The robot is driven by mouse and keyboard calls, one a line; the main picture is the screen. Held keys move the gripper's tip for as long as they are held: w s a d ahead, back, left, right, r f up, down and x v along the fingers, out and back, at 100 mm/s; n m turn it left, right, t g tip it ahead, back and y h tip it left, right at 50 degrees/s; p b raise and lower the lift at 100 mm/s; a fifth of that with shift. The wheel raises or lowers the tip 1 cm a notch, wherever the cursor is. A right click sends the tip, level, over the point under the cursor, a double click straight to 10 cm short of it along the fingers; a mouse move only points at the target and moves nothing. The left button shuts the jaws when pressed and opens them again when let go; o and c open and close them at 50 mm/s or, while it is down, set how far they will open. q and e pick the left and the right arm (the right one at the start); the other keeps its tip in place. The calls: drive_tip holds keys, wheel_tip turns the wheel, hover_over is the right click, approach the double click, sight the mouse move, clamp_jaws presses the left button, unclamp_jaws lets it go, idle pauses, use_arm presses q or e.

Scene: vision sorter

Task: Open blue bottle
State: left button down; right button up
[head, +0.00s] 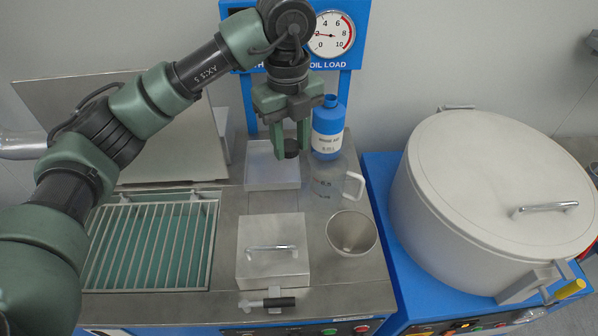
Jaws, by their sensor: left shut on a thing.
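The blue bottle (328,128) stands upright at the back of the steel worktop, with a white label on its front. Its narrow blue neck shows at the top with no dark cap on it. My left gripper (291,150) points down just left of the bottle, apart from it. Its green fingers are shut on a small dark round cap (291,148). My right gripper is not in view.
A clear measuring jug (328,184) stands just in front of the bottle, and a metal cup (351,233) in front of that. A square lid with a handle (272,268), a wire rack (150,245) and a pale block (268,175) share the worktop. A dial gauge (331,35) is behind; a big white drum (495,190) is right.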

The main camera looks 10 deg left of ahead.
sight(291, 211)
use_arm(q)
drive_tip(key=f+p, duration=0.2)
drive_tip(key=f, duration=0.4)
drive_tip(key=f+p, duration=0.2)
drive_tip(key=f, duration=0.5)
drive_tip(key=f+p, duration=0.1)
drive_tip(key=f, duration=0.5)
drive_tip(key=shift+w+a+f+p, duration=0.1)
drive_tip(key=shift+a+f+p, duration=0.2)
drive_tip(key=shift+p, duration=0.1)
drive_tip(key=shift+f, duration=0.2)
drive_tip(key=shift+f, duration=0.1)
drive_tip(key=shift+f, duration=0.15)
drive_tip(key=c, duration=0.9)
unclamp_jaws()
drive_tip(key=shift+c, duration=0.2)
